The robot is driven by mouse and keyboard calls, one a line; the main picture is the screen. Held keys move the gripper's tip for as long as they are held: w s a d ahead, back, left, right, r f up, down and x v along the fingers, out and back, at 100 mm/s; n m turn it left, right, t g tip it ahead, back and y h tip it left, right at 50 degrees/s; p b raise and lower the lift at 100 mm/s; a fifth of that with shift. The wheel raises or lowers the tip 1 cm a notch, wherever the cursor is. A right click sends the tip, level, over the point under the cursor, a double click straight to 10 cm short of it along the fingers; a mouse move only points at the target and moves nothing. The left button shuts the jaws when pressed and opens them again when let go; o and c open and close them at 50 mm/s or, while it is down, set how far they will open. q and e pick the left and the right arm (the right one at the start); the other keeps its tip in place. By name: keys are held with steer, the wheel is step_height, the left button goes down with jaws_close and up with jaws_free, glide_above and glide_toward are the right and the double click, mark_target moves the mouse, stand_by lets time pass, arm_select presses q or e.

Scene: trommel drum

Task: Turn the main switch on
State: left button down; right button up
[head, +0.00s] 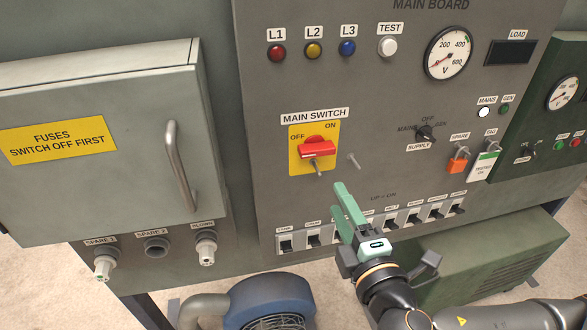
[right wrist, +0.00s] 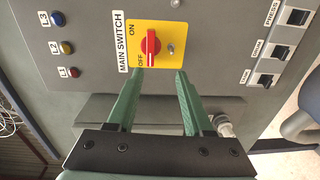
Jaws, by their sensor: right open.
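The main switch (head: 317,149) is a red rotary handle on a yellow plate (head: 296,168) marked OFF and ON. Its handle lies crosswise, with one end near the OFF mark. The red handle (right wrist: 151,46) also shows in the right wrist view, ahead of the fingers. A small metal stud (head: 318,168) stands just below the handle. My right gripper (head: 345,206) has green fingers, is open and empty, and is below and right of the switch, apart from it. In the right wrist view its two fingertips (right wrist: 160,72) are spread. My left gripper is not in view.
A metal peg (head: 354,161) sticks out right of the yellow plate. A row of black toggle switches (head: 391,220) runs below. The fuse box (head: 90,180) with a bar handle (head: 177,165) stands out at left. A blue motor (head: 270,302) is below.

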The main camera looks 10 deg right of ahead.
steer(key=r, duration=0.2)
steer(key=b, duration=0.8)
glide_toward(319, 154)
steer(key=w, duration=0.4)
steer(key=w+p, duration=0.1)
steer(key=w, duration=0.3)
steer(key=shift+a+f+p, duration=0.1)
steer(key=shift+a+p, duration=0.15)
steer(key=shift+p, duration=0.05)
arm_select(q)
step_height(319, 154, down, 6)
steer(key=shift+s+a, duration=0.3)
arm_select(e)
steer(key=shift+w, duration=0.5)
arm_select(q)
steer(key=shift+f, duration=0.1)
arm_select(e)
jaws_close()
